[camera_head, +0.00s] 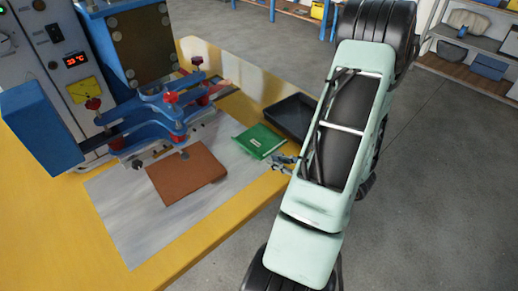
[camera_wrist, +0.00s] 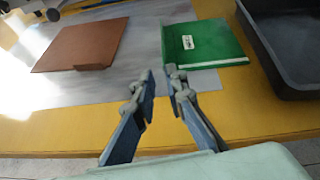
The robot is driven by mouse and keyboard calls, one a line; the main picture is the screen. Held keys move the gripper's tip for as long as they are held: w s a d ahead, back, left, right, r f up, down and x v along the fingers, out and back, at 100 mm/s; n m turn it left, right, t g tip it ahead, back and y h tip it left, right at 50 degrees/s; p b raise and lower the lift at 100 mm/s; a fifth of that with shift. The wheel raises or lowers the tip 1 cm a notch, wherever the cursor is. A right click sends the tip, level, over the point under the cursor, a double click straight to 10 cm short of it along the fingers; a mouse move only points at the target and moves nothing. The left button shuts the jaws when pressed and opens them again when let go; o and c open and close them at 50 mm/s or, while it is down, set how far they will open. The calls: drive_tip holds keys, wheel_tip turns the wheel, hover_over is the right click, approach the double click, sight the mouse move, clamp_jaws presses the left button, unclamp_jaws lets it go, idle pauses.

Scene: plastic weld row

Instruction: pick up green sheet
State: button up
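The green sheet (camera_head: 259,140) lies flat on the table beside a black tray, with a small white label on it. In the wrist view the green sheet (camera_wrist: 205,43) is just beyond my fingertips, toward the right. My gripper (camera_wrist: 160,75) has its two fingers apart, with a narrow gap and nothing between them. In the head view my gripper (camera_head: 283,164) is at the table's front edge, close to the near side of the green sheet. I cannot tell its exact height above the table.
A brown sheet (camera_head: 188,175) lies left of the green one on a grey metal plate (camera_head: 125,225). The black tray (camera_head: 291,115) is right of the green sheet. A blue clamp press (camera_head: 172,110) stands behind on the yellow table (camera_head: 50,225).

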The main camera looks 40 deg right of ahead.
drive_tip(key=shift+s+a+f+m+t, duration=0.1)
drive_tip(key=shift+s+f+m+t, duration=0.25)
drive_tip(key=shift+m, duration=0.35)
approach(251, 151)
drive_tip(key=shift+w+a+f, duration=0.2)
drive_tip(key=shift+w+f, duration=0.3)
drive_tip(key=shift+w+a+f, duration=0.25)
drive_tip(key=shift+w+f, duration=0.25)
drive_tip(key=shift+f, duration=0.05)
drive_tip(key=shift+d+r+x, duration=0.1)
drive_tip(key=shift+r+x, duration=0.05)
drive_tip(key=shift+x, duration=0.7)
drive_tip(key=shift+d+r+x, duration=0.1)
drive_tip(key=shift+x, duration=0.8)
drive_tip(key=shift+d+r+x, duration=0.1)
drive_tip(key=shift+r+x, duration=0.05)
drive_tip(key=shift+x, duration=0.7)
drive_tip(key=shift+w, duration=0.2)
clamp_jaws()
drive_tip(key=shift+r, duration=0.1)
